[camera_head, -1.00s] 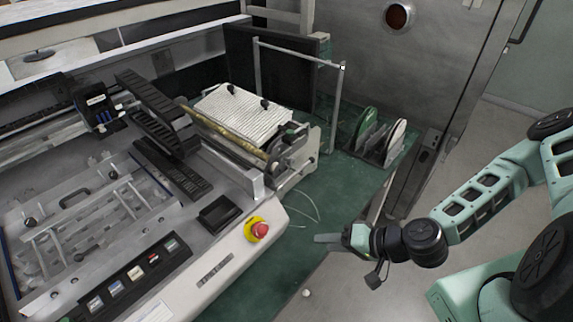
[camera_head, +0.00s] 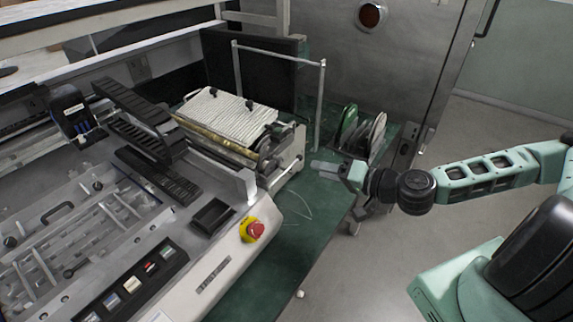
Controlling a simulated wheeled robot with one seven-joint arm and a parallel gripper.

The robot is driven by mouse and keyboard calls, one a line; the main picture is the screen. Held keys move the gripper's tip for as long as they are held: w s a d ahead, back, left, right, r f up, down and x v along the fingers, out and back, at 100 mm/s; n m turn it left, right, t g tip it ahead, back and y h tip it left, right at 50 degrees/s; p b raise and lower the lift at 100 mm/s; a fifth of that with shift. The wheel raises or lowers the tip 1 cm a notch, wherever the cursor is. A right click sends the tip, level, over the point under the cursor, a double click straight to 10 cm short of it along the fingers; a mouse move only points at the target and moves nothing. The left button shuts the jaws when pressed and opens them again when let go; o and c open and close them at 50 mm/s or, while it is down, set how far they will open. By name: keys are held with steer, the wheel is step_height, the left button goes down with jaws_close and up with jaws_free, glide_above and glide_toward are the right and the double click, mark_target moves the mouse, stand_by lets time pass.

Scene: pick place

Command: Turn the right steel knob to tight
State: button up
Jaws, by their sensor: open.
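The ribbed silver plate (camera_head: 230,118) of the machine carries two small dark knobs, a left one (camera_head: 213,92) and a right one (camera_head: 249,105). A small light metal end piece (camera_head: 293,185) shows low on the right side of that unit. I cannot tell which of these is the right steel knob, nor how tight any of them is. My gripper (camera_head: 322,167) is to the right of the unit, over the green table top (camera_head: 285,260). It is open and empty, with its fingers pointing left toward the unit and apart from it in the picture.
A thin metal frame (camera_head: 322,90) stands behind the unit. A rack with round green and white discs (camera_head: 372,135) is just behind my gripper. A red stop button (camera_head: 255,229) is on the machine's front. The green table top in front of the unit is mostly clear.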

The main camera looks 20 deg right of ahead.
mark_target(283, 161)
steer(key=p+x, duration=0.3)
steer(key=x, duration=0.8)
steer(key=shift+w+a, duration=0.25)
steer(key=shift+w, duration=0.05)
jaws_close()
